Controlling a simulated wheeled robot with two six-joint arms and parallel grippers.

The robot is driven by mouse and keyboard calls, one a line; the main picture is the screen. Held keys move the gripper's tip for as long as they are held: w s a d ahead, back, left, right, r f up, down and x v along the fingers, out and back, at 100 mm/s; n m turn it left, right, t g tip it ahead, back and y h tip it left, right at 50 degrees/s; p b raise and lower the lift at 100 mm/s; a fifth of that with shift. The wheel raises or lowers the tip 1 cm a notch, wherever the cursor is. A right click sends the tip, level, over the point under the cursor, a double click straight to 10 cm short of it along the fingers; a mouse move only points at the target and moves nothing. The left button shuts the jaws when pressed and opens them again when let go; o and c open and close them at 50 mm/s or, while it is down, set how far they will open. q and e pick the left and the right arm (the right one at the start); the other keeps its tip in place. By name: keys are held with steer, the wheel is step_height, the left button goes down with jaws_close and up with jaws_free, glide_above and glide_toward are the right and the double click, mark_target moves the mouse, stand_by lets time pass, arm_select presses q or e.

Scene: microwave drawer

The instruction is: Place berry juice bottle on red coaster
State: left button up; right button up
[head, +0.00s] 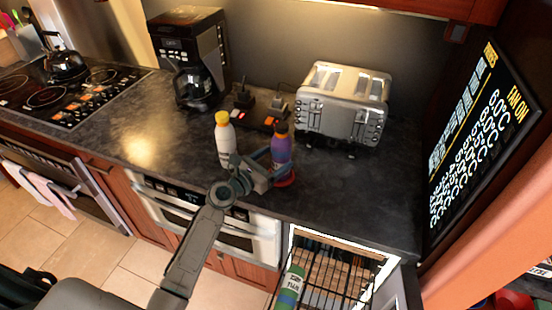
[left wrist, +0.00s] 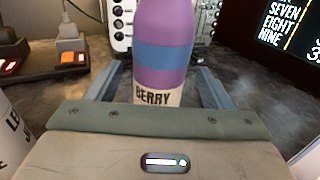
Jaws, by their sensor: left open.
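The berry juice bottle (head: 282,148) is purple with a blue band and stands upright on the counter. In the left wrist view the bottle (left wrist: 163,50) shows its "BERRY" label. The red coaster (head: 286,180) shows as a red edge at the bottle's base; the bottle appears to stand on or right over it. My left gripper (head: 268,166) is open, with its fingers on either side of the bottle; the fingers (left wrist: 160,88) show gaps beside it in the left wrist view. My right gripper is not in view.
A white bottle with a yellow cap (head: 225,140) stands just left of my gripper. A toaster (head: 343,103) is behind to the right, a coffee maker (head: 190,60) behind to the left. A green bottle (head: 289,288) is at the open rack (head: 335,275) below the counter.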

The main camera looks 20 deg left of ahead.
arm_select(q)
steer(key=b+v, duration=0.1)
steer(key=v, duration=0.9)
steer(key=shift+f+b, duration=0.1)
steer(key=shift+b, duration=0.3)
steer(key=shift+s+a, duration=0.25)
steer(key=shift+s, duration=0.25)
